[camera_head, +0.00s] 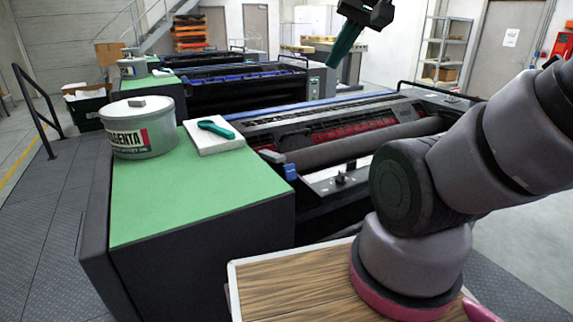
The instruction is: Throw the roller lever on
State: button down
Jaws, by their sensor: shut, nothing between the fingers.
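My gripper (330,64) enters at the top middle, a dark body with long teal fingers pointing down and left. The fingers look closed together and hold nothing. It appears in front of the far side of the nearest ink unit, apart from its controls. A long dark roller (365,143) lies across that unit. Near the roller's left end are a blue piece (290,172) and a dark stub (270,156). A small black knob or lever (340,179) stands on a light plate below the roller. I cannot tell for sure which is the roller lever, or its setting.
A magenta ink can (138,128) and a teal-handled tool (215,128) on a white pad (198,140) sit on the green cabinet top (190,200). My arm covers the unit's right front. More units stand behind. A wood-topped surface (290,290) is in front.

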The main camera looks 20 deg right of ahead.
jog(key=w+a+f+n+g, duration=0.2)
jog(key=w+f+n+g, duration=0.15)
jog(key=w+f, duration=0.6)
jog(key=n+g+h, duration=0.2)
jog(key=n+g, duration=0.2)
send_over(285, 160)
jog(key=s+a, duration=0.1)
jog(key=s, duration=0.2)
notch_tip(285, 160, down, 11)
jog(key=shift+w+m, duration=0.2)
jog(key=shift+m, duration=0.05)
jog(key=f, duration=1)
jog(key=shift+s+d, duration=0.1)
jog(key=shift+s, duration=0.1)
